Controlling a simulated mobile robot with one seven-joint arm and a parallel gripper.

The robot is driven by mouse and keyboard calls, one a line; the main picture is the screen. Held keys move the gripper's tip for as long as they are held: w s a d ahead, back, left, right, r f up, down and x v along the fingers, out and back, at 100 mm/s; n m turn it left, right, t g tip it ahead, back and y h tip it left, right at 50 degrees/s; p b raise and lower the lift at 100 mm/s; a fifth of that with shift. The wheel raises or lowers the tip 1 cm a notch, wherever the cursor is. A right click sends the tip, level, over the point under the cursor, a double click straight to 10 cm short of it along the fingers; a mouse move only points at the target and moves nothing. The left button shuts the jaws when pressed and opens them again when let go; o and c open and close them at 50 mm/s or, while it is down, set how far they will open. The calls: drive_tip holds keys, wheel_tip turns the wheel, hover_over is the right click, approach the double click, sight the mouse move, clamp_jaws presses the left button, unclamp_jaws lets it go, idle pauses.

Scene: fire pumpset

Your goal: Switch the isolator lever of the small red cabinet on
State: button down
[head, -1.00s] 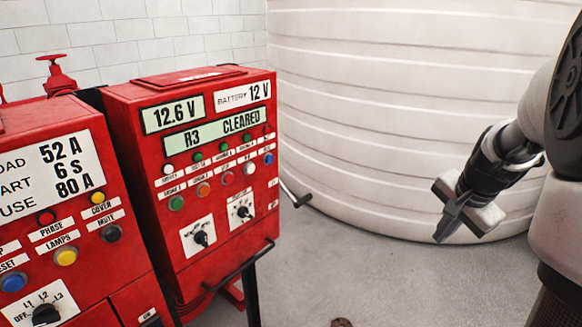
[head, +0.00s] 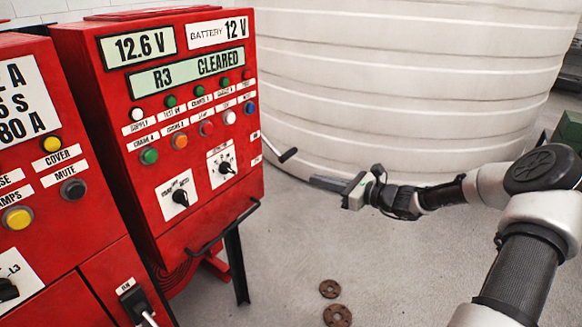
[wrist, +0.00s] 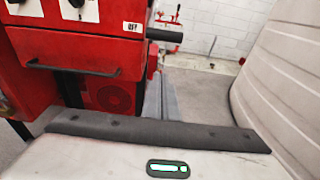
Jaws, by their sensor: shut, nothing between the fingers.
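The small red cabinet (head: 165,95) stands left of centre in the head view, with "12.6 V" and "R3 CLEARED" displays. Its isolator lever (head: 288,155) sticks out at the right side, a thin rod with a black grip. In the wrist view a black grip (wrist: 165,35) juts from the cabinet's right edge, beside a small white label (wrist: 131,27) that seems to read OFF. My gripper (head: 325,183) is shut and empty, pointing left, to the right of the lever and apart from it. Its fingers (wrist: 160,100) show below the grip in the wrist view.
A larger red cabinet (head: 40,190) with its own lever (head: 140,305) stands at the left. A black front rail (head: 222,230) juts from the small cabinet. A big white tank (head: 400,80) fills the back. Rusty discs (head: 337,315) lie on the floor.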

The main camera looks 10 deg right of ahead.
drive_tip(key=shift+a, duration=0.1)
drive_tip(key=b+x, duration=0.2)
drive_tip(key=x, duration=0.8)
drive_tip(key=shift+s+d+r, duration=0.2)
drive_tip(key=shift+r, duration=0.75)
drive_tip(key=shift+s+d+r, duration=0.15)
drive_tip(key=shift+r, duration=0.85)
drive_tip(key=shift+p, duration=0.3)
